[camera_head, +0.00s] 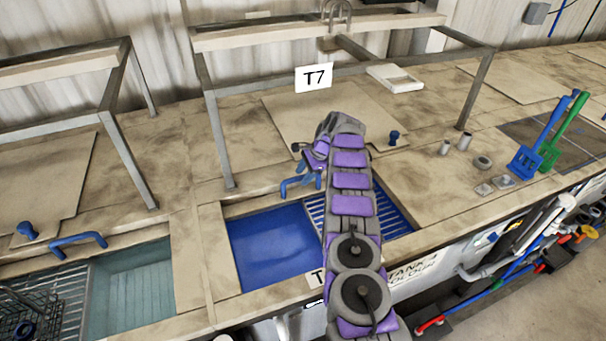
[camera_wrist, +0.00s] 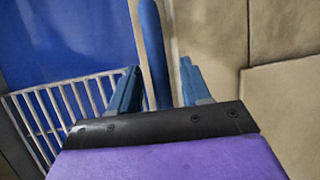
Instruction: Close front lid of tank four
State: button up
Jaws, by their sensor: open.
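Tank four's opening shows blue liquid (camera_head: 272,246) on the left and a metal grate (camera_head: 392,208) on the right; the front is uncovered. A blue handle (camera_head: 287,187) stands at the back edge of the opening; the front lid itself is hard to make out there. My gripper (camera_head: 310,180) is at this handle, partly hidden behind my arm. In the wrist view, my gripper (camera_wrist: 157,92) is open with its blue fingers on either side of the handle bar (camera_wrist: 152,45). I cannot tell whether either finger touches it.
A metal frame (camera_head: 216,140) with a T7 sign (camera_head: 314,77) stands over the bench behind. A flat beige panel (camera_head: 285,118) lies beneath it. A second opening (camera_head: 132,280) is at left. Pipes (camera_head: 490,295) run along the bench's front.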

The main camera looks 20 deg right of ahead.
jog(key=shift+d, duration=0.7)
jog(key=shift+c, duration=0.8)
jog(key=shift+a, duration=0.8)
jog(key=c, duration=0.6)
grip_shut()
jog(key=shift+d, duration=0.2)
